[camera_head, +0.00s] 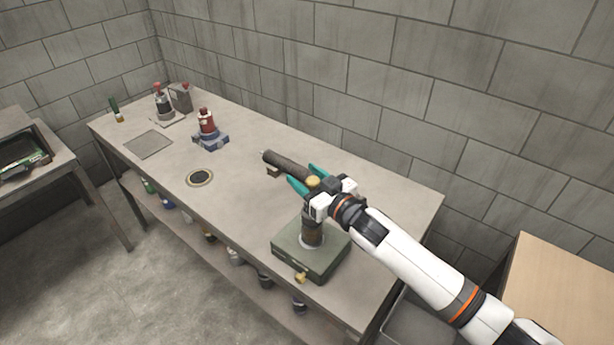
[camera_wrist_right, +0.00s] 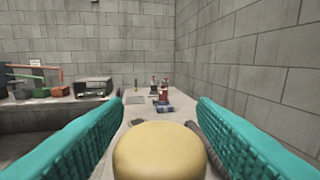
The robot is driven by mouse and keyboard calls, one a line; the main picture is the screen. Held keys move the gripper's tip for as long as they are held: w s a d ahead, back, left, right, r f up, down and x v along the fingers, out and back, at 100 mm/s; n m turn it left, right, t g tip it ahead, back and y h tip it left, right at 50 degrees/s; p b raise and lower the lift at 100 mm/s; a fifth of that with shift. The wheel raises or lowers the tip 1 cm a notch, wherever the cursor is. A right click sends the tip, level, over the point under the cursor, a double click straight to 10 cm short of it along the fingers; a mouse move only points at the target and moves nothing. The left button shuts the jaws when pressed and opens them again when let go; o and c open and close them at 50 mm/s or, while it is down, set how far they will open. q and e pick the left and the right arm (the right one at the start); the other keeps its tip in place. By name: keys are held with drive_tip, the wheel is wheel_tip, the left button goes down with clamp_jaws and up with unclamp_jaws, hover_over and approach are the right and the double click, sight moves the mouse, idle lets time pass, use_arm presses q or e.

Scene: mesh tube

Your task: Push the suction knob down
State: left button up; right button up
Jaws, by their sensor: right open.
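A round yellow knob (camera_head: 313,182) shows at the top of an upright dark cylinder (camera_head: 312,234) on a green box (camera_head: 318,262); I take it for the suction knob. It fills the lower middle of the right wrist view (camera_wrist_right: 159,152). My right gripper (camera_head: 307,178) is open, with one teal finger on each side of the knob. The fingers look apart from the knob in the right wrist view (camera_wrist_right: 160,103). My gripper hides part of the cylinder's upper end. My left gripper is not in view.
A dark tube (camera_head: 287,163) lies just beyond my right fingertips. A small brass knob (camera_head: 300,277) sticks out of the box's front. A red and blue device (camera_head: 209,131) and a dark ring (camera_head: 199,178) are farther left on the grey table (camera_head: 240,215). A wall runs behind.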

sight(312, 225)
drive_tip(key=shift+c, duration=0.2)
clamp_jaws()
wheel_tip(312, 225, down, 6)
drive_tip(key=b, duration=0.3)
drive_tip(key=shift+r, duration=0.1)
drive_tip(key=shift+s, duration=0.15)
drive_tip(key=shift+c, duration=1)
unclamp_jaws()
drive_tip(key=shift+o, duration=1.2)
drive_tip(key=shift+r, duration=0.1)
